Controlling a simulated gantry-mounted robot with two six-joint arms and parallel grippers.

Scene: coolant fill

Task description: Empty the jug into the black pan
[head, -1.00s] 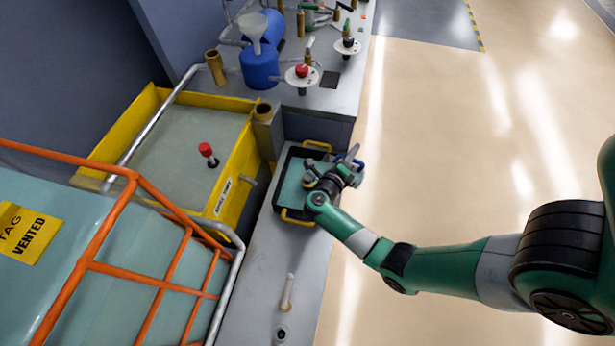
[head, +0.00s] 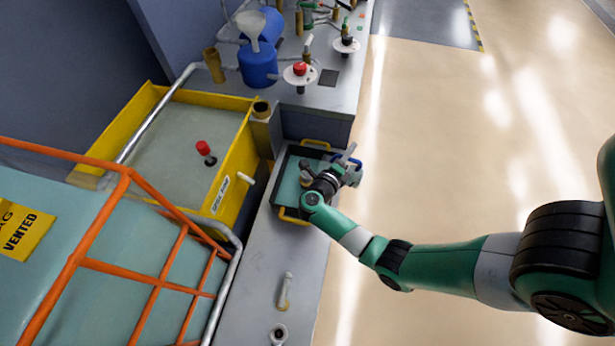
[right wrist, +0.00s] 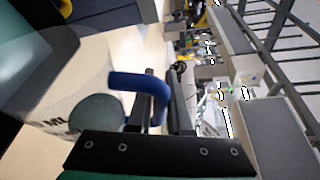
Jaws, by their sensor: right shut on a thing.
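The black pan (head: 274,190) has yellow handles at its far and near ends and a teal inside. It sits on the grey ledge. My right gripper (head: 350,163) is at the pan's right edge, shut on the blue handle of the jug. That handle (right wrist: 140,84) shows between the fingers in the right wrist view. The jug's pale, see-through body (right wrist: 75,85) with "ML" lettering fills the left of that view, with a round teal patch in it. In the head view my wrist hides most of the jug, so its tilt and contents are unclear. My left gripper is out of view.
A yellow-walled tank (head: 240,165) stands left of the pan, with an orange cage (head: 105,265) nearer. The floor to the right is clear.

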